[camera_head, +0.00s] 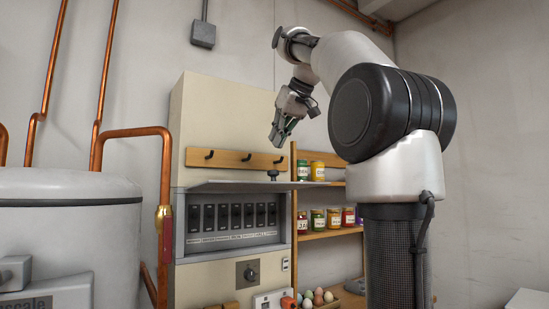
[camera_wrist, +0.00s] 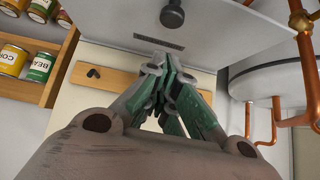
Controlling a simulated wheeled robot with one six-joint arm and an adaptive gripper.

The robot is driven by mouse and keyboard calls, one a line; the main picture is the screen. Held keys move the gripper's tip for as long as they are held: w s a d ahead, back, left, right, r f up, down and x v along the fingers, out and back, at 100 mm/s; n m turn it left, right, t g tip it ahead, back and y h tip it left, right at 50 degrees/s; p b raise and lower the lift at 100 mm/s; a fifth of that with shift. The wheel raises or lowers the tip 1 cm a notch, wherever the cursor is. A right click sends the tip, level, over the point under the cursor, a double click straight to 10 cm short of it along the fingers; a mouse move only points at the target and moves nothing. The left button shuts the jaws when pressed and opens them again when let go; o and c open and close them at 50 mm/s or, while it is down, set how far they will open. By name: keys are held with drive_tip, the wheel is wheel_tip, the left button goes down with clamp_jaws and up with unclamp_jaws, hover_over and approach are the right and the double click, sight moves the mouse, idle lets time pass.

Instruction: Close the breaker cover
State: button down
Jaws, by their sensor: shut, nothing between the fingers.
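The breaker cover (camera_head: 225,186) stands open, sticking out about level from the top of the breaker box. A dark knob (camera_head: 272,175) sits on its upper face near the right front. A row of dark breaker switches (camera_head: 234,216) is exposed below it. My gripper (camera_head: 279,139) is shut and empty, above the cover and apart from it. In the wrist view the cover (camera_wrist: 225,28) fills the top, with the knob (camera_wrist: 172,14) at the upper edge. My shut fingers (camera_wrist: 168,68) show green pads and appear in front of the cover's edge.
A wooden hook rail (camera_head: 235,159) is on the panel above the cover. A shelf (camera_head: 325,232) with several jars stands to the right. Copper pipes (camera_head: 164,190) and a white tank (camera_head: 65,205) stand to the left. A carton of eggs (camera_head: 318,298) is below right.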

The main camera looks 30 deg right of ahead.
drive_tip(key=f, duration=0.2)
drive_tip(key=w+f, duration=0.1)
drive_tip(key=f, duration=0.2)
drive_tip(key=shift+w+f, duration=0.2)
drive_tip(key=shift+f, duration=0.1)
drive_tip(key=shift+s+f, duration=0.1)
